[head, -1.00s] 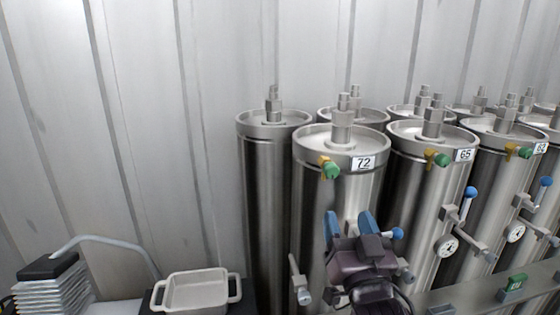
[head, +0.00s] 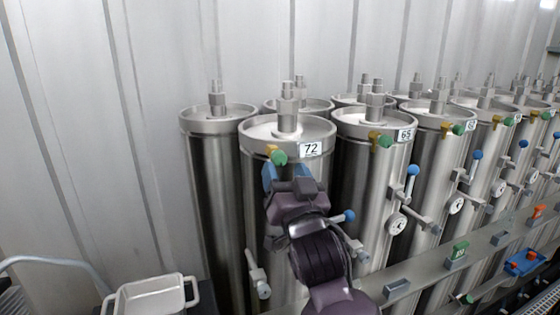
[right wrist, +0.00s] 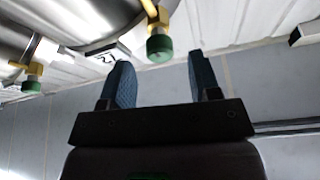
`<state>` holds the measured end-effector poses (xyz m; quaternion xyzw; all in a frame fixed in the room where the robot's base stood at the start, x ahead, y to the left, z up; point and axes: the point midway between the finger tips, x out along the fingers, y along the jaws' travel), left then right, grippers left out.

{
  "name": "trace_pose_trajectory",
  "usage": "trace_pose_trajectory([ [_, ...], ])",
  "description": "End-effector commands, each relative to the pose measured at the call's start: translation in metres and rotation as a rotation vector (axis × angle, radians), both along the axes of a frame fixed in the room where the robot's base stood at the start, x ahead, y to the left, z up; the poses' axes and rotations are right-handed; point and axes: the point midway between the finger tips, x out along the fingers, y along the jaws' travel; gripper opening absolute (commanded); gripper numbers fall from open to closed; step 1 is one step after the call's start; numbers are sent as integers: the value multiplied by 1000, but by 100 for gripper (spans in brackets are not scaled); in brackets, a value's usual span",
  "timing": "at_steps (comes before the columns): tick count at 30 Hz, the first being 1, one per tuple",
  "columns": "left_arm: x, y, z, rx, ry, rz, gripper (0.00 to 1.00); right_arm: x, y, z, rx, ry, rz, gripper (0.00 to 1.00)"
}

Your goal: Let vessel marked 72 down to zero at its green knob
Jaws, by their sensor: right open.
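The steel vessel marked 72 (head: 255,210) stands upright at the front left of the vessel group. Its label 72 (head: 311,149) is on the top rim. Its green knob (head: 279,157), on a yellow fitting, is left of the label; it also shows in the right wrist view (right wrist: 159,48), with the label (right wrist: 108,57) upside down. My right gripper (head: 282,174) is open, its blue fingers just below the knob. In the right wrist view the knob appears between and beyond the fingertips (right wrist: 160,70), with no contact visible. My left gripper is not in view.
Vessel 65 (head: 358,190) stands close on the right, with its own green knob (head: 385,140), a gauge and a blue-handled valve. More vessels stand behind and to the right. A grey rail (head: 440,265) runs along the front. A white tray (head: 150,297) is at the lower left.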

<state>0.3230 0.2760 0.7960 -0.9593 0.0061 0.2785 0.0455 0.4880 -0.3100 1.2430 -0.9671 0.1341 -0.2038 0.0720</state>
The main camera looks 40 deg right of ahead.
Motion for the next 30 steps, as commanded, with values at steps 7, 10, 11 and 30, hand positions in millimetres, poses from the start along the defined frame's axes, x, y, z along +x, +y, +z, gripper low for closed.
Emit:
trace_pose_trajectory([
  [7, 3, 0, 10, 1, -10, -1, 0, 26, -9, 13, 0, -1, 0, 57],
  [10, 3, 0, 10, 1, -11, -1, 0, 30, -10, 14, 1, -1, 0, 57],
  [11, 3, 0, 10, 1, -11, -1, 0, 31, -10, 15, 1, -1, 0, 57],
  [30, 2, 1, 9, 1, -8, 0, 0, 32, -11, 14, 1, 0, 0, 8],
])
